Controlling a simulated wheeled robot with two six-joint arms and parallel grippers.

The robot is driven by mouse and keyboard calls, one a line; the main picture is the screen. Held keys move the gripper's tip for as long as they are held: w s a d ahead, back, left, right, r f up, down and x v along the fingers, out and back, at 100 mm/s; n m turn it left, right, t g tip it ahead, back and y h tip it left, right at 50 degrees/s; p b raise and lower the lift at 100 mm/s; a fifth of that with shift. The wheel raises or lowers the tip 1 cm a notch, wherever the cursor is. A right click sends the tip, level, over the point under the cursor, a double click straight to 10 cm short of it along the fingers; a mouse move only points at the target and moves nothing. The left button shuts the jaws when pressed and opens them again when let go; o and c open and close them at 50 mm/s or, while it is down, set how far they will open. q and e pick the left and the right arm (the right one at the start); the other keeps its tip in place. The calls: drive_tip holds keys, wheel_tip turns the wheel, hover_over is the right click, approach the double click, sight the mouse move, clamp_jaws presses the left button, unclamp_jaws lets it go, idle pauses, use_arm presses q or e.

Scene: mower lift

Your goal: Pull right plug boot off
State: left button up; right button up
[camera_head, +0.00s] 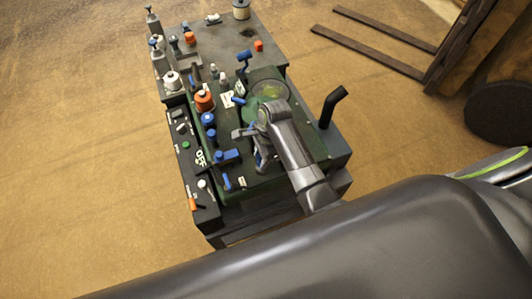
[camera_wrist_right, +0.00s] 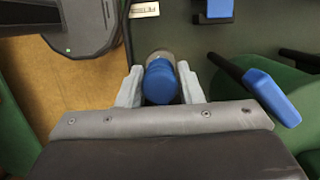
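In the right wrist view, a blue plug boot (camera_wrist_right: 160,82) sits on a tan-grey base between the two fingers of my right gripper (camera_wrist_right: 160,86). In the head view, my right gripper (camera_head: 257,150) is over the green engine deck (camera_head: 245,183) of the machine, and the arm hides the boot there. My left gripper is not in view.
Near the gripper are a blue-tipped lever (camera_wrist_right: 270,95) and another blue part (camera_wrist_right: 215,10). The head view shows a black exhaust pipe (camera_head: 331,106), an orange-topped bottle (camera_head: 204,100), an OFF control panel (camera_head: 190,157) and wooden forks (camera_head: 370,50). Floor to the left is clear.

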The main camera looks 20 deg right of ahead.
drive_tip(key=shift+c, duration=0.9)
drive_tip(key=shift+r, duration=0.1)
drive_tip(key=shift+d+r+p, duration=0.45)
drive_tip(key=shift+d+r, duration=0.35)
drive_tip(key=shift+r, duration=0.1)
drive_tip(key=shift+w+d+r, duration=0.1)
drive_tip(key=shift+d+r, duration=0.3)
drive_tip(key=shift+d, duration=0.25)
drive_tip(key=shift+d+r, duration=0.4)
drive_tip(key=shift+d, duration=0.2)
drive_tip(key=shift+d+r, duration=0.25)
drive_tip(key=shift+d, duration=0.55)
drive_tip(key=shift+d+r, duration=0.15)
drive_tip(key=shift+d, duration=1.45)
drive_tip(key=shift+w+d+f, duration=0.1)
drive_tip(key=shift+d+f, duration=0.1)
drive_tip(key=shift+d, duration=0.5)
drive_tip(key=shift+d+f, duration=0.15)
drive_tip(key=shift+d, duration=0.5)
drive_tip(key=o, duration=0.7)
